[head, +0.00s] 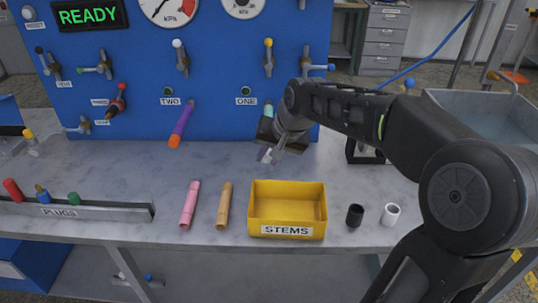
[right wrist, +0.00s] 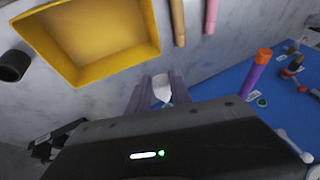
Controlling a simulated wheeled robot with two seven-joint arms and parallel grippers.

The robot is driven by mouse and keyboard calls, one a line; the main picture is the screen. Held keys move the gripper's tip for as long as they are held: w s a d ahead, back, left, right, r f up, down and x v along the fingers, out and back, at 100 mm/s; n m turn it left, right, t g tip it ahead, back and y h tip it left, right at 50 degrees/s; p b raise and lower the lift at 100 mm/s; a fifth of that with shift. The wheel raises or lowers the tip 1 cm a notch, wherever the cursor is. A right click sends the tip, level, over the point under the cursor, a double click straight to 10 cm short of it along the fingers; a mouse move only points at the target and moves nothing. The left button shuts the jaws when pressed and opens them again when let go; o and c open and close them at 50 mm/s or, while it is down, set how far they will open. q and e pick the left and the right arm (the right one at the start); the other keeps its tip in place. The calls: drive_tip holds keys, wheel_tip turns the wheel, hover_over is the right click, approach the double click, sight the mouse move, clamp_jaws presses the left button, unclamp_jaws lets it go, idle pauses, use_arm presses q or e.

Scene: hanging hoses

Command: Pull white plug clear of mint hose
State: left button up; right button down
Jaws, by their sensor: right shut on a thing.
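The mint hose (head: 268,109) hangs from the blue panel below the label ONE, and my right arm hides its lower part. My right gripper (head: 268,155) is just below it, in front of the panel and above the bench. In the right wrist view the white plug (right wrist: 162,86) sits between the two fingers of my right gripper (right wrist: 160,92), which are shut on it. A small bit of mint shows right beside the plug there. I cannot tell whether the plug is still inside the hose. My left gripper is not in view.
A yellow STEMS bin (head: 287,209) stands on the grey bench, with a pink tube (head: 189,205) and a tan tube (head: 225,205) left of it. Black (head: 355,215) and white (head: 391,215) cups stand right. A purple hose (head: 182,124) hangs below TWO. A plug rack (head: 100,211) lies at left.

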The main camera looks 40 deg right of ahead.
drive_tip(key=shift+s+a+r+p, duration=0.2)
drive_tip(key=shift+s+a+r, duration=0.15)
drive_tip(key=shift+s+r, duration=0.15)
drive_tip(key=shift+s+a+r+p, duration=0.15)
drive_tip(key=shift+s+a+r, duration=0.25)
drive_tip(key=shift+r, duration=0.2)
